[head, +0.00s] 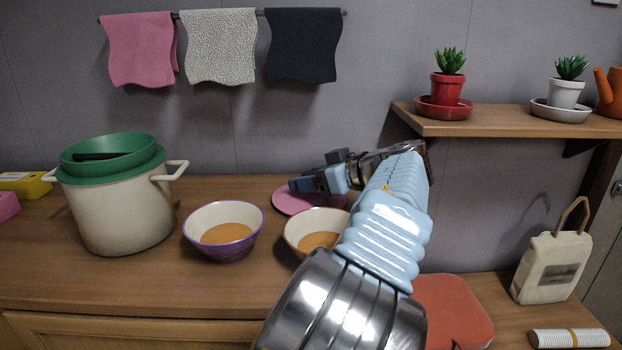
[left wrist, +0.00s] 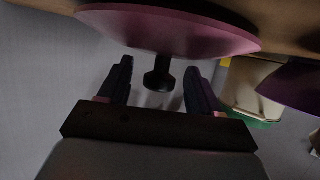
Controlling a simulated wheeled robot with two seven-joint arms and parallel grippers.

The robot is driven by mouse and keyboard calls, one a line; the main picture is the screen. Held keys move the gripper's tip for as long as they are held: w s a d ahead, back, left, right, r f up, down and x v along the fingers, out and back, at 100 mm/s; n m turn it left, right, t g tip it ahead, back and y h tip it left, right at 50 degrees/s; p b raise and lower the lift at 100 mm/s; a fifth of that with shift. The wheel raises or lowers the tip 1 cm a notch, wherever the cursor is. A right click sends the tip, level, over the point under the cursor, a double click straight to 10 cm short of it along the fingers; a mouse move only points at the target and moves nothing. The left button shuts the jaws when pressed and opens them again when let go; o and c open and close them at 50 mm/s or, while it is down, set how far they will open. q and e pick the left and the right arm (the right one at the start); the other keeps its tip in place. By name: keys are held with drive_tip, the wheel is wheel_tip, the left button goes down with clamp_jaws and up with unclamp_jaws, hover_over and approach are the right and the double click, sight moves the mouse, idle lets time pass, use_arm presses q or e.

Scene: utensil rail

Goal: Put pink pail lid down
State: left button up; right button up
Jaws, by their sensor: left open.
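The pink pail lid (head: 290,202) lies flat on the wooden counter behind the two bowls, partly hidden by my left arm and gripper. In the left wrist view, the lid (left wrist: 175,32) fills the top, with its dark knob (left wrist: 158,77) pointing toward my gripper. My left gripper (head: 303,185) is open over the lid; in the left wrist view its fingers (left wrist: 159,70) stand apart on either side of the knob, with gaps on both sides. My right gripper is not in view.
A purple-rimmed bowl (head: 225,241) and a second bowl (head: 302,242) stand in front of the lid. A cream pot (head: 118,218) holding a green colander (head: 110,163) stands left. A wall shelf (head: 500,124) with potted plants is at the right. Towels hang behind.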

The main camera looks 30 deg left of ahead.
use_arm(q)
drive_tip(key=v, duration=1.1)
drive_tip(key=shift+d+r, duration=0.1)
drive_tip(key=shift+d, duration=0.25)
idle(0.6)
